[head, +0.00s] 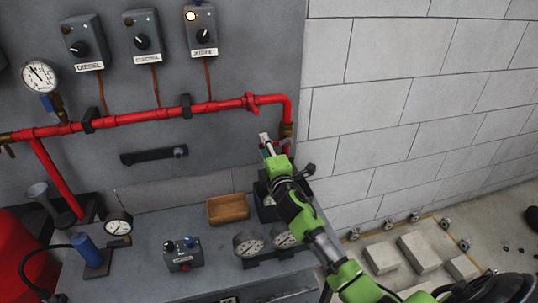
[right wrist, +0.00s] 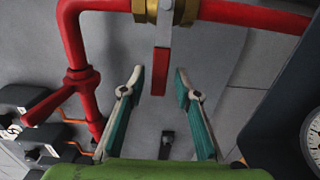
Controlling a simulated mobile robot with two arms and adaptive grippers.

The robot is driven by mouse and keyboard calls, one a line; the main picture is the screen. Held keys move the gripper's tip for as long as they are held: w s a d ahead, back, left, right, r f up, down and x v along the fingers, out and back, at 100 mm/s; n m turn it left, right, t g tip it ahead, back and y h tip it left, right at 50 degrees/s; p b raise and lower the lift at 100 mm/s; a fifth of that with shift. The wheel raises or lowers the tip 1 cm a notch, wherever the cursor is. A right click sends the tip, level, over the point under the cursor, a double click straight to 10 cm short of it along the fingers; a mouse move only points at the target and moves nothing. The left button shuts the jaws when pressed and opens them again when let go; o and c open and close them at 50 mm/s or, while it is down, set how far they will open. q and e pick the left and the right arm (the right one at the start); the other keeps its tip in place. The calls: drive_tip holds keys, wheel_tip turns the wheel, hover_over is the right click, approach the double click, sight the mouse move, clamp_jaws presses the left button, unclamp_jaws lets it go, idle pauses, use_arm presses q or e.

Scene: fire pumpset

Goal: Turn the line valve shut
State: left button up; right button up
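The line valve is a brass body (right wrist: 166,10) on the red pipe, with a flat red lever (right wrist: 161,72). In the right wrist view the lever points straight down the picture, across the run of the pipe. In the head view the brass body (head: 287,131) shows at the pipe's right end; its lever is mostly hidden by my gripper. My right gripper (head: 269,146) is just below and left of the valve. In the right wrist view its two fingers (right wrist: 159,88) are wide apart, with the lever's end between the tips and a gap on each side. My left gripper is out of view.
The red pipe (head: 215,106) runs along the grey panel. Switch boxes (head: 143,36) and a gauge (head: 40,76) are above it. Below are a wooden tray (head: 228,209), gauges (head: 249,244) and a small box (head: 181,255). A block wall (head: 400,120) stands at right.

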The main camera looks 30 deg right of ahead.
drive_tip(key=v, duration=1.1)
drive_tip(key=shift+s, duration=0.35)
drive_tip(key=shift+f, duration=0.2)
